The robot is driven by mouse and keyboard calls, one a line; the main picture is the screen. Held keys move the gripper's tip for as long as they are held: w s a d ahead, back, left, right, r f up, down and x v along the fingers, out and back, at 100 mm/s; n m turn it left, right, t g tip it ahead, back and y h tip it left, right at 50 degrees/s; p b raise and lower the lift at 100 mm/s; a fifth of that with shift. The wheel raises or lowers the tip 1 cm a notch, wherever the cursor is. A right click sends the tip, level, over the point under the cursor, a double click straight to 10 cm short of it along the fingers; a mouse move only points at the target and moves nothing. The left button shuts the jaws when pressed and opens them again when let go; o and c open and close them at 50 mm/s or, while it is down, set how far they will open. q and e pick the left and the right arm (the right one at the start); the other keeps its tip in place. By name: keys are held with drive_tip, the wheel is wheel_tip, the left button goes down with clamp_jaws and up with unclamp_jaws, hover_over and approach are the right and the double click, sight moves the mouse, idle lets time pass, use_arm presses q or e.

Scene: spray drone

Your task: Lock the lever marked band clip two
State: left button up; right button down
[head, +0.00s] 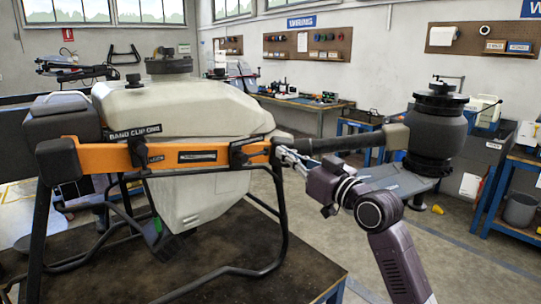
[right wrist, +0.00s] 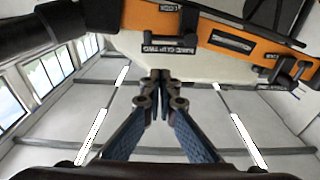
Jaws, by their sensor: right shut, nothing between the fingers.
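The spray drone (head: 180,105) has a pale tank and an orange band (head: 205,156) across its front; the band also shows in the right wrist view (right wrist: 226,42). A label reading band clip two (right wrist: 168,46) is upside down there. A dark lever (right wrist: 187,30) stands beside it on the band; the same clip is small in the head view (head: 239,155), and its exact lever position is unclear. My right gripper (head: 279,150) is shut and empty at the band's right end. Its fingertips (right wrist: 160,78) point toward the label and appear apart from the lever. My left gripper is not in view.
The band clip one label (head: 134,132) is at the band's left, with its own dark lever (head: 139,154). A dark drone arm (head: 345,143) runs right to a black motor unit (head: 437,130), close above my right arm. The drone stands on a dark table (head: 235,262).

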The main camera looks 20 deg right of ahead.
drive_tip(key=shift+s+a+r, duration=0.2)
drive_tip(key=shift+s+r, duration=0.1)
drive_tip(key=shift+r, duration=0.4)
drive_tip(key=p+x, duration=0.3)
drive_tip(key=x, duration=0.6)
wheel_tip(320, 180, down, 4)
drive_tip(key=shift+w+r+p, duration=0.1)
drive_tip(key=shift+p, duration=0.3)
drive_tip(key=shift+w, duration=0.1)
